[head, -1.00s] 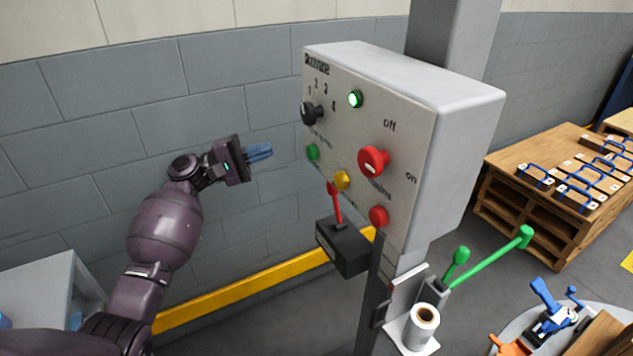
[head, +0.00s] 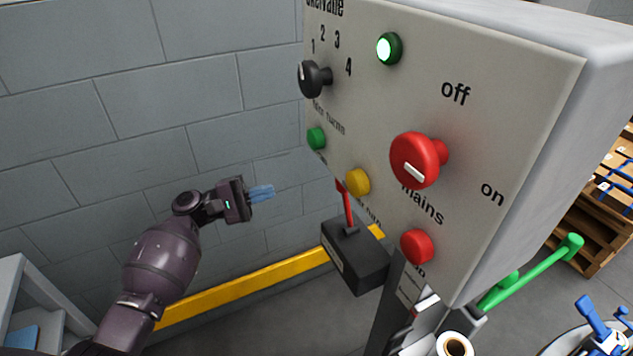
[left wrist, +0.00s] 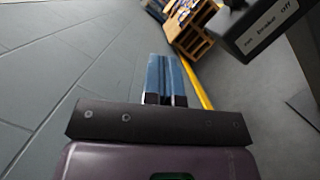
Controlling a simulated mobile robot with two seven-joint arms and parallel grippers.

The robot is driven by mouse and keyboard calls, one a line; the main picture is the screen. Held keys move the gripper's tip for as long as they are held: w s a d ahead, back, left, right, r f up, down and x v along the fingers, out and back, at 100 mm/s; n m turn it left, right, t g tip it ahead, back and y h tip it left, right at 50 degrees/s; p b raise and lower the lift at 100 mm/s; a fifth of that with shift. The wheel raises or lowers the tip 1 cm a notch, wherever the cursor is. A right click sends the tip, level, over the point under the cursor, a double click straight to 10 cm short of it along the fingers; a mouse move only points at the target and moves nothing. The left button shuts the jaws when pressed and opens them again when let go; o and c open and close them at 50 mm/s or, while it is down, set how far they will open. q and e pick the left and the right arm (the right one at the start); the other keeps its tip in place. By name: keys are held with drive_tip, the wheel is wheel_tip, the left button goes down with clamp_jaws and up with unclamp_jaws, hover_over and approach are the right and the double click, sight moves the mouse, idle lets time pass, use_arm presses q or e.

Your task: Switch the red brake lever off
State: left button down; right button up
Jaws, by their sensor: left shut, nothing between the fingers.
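The red brake lever (head: 348,208) rises from a black box (head: 357,257) below the grey control panel. In the left wrist view the fingers (left wrist: 165,78) point away from the camera. My right gripper is not in view.
The control panel (head: 480,90) fills the right side, with a red mains knob (head: 415,160), a black selector (head: 314,78) and a lit green lamp (head: 389,48). Green levers (head: 535,270) stand at lower right. A yellow rail (head: 240,288) runs along the wall. Space around my left gripper is clear.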

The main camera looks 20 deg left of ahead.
sight(347, 204)
use_arm(q)
drive_tip(key=s+d+r+x, duration=0.1)
drive_tip(key=s+x, duration=0.1)
drive_tip(key=x, duration=1)
drive_tip(key=shift+d, duration=0.35)
drive_tip(key=shift+w, duration=0.1)
